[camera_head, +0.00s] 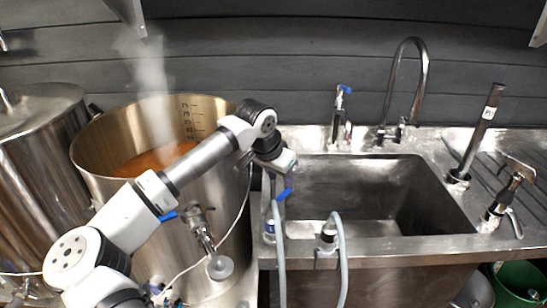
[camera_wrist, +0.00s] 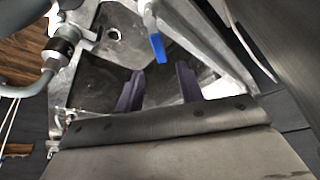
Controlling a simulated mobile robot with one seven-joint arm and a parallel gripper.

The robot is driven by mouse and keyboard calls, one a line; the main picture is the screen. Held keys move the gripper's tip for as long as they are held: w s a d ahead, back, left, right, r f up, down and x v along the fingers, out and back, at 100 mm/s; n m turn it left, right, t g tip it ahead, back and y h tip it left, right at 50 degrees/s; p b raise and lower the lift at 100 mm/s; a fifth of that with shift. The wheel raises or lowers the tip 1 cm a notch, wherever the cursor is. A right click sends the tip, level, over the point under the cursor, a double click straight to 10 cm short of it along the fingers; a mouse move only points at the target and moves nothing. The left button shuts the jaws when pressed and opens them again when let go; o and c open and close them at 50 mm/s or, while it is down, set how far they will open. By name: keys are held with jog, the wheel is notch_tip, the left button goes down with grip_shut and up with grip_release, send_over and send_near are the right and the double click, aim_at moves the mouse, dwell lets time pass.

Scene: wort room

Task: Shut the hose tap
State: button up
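A blue lever (camera_wrist: 157,47) on a pale metal tap body (camera_wrist: 149,12) shows in the wrist view, just beyond my fingertips. In the head view, a blue lever (camera_head: 284,194) shows below my wrist at the sink's left front corner, beside a grey hose (camera_head: 279,250). My gripper (camera_wrist: 160,72) is open, with its two dark fingers apart and nothing between them. The lever lies ahead of the gap and appears not to touch either finger. In the head view my wrist hides most of the gripper and the tap's upper part.
The steel sink (camera_head: 455,225) is right of my wrist. A second hose fitting (camera_head: 327,235) stands on its front rim. A steaming kettle (camera_head: 115,165) is behind my arm, with a blue-handled valve (camera_head: 200,228).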

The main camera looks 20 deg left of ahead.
jog(key=d+b+v, duration=0.1)
jog(key=b+v, duration=0.1)
jog(key=v, duration=0.6)
jog(key=shift+a, duration=0.45)
jog(key=shift+c, duration=0.5)
